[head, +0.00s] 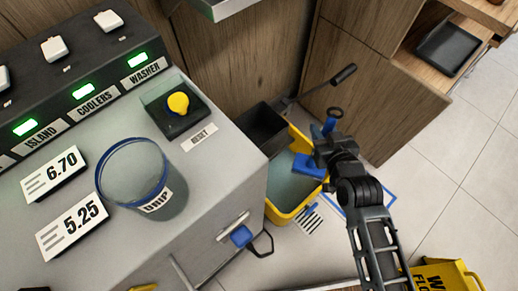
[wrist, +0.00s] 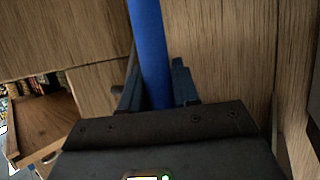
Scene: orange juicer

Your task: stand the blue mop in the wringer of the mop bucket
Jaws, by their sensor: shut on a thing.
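The mop bucket (head: 276,212) is yellow and stands on the floor beside the grey counter, with greyish water inside. Its dark wringer (head: 262,130) sits at the far left end, with a lever reaching up to the right. My gripper (head: 326,150) is over the bucket's right side, shut on the blue mop (head: 330,127). In the wrist view the blue shaft (wrist: 151,50) runs upright, slightly tilted, between the fingers (wrist: 156,88). A blue part (head: 307,167) shows just below my gripper, over the water and right of the wringer. The mop's lower end cannot be made out.
The grey counter (head: 225,160) with a blue-rimmed DRIP container (head: 133,178) stands left. Wooden cabinets (head: 355,90) close in behind the bucket. A yellow floor sign (head: 445,277) stands at lower right. Tiled floor (head: 450,185) is free to the right.

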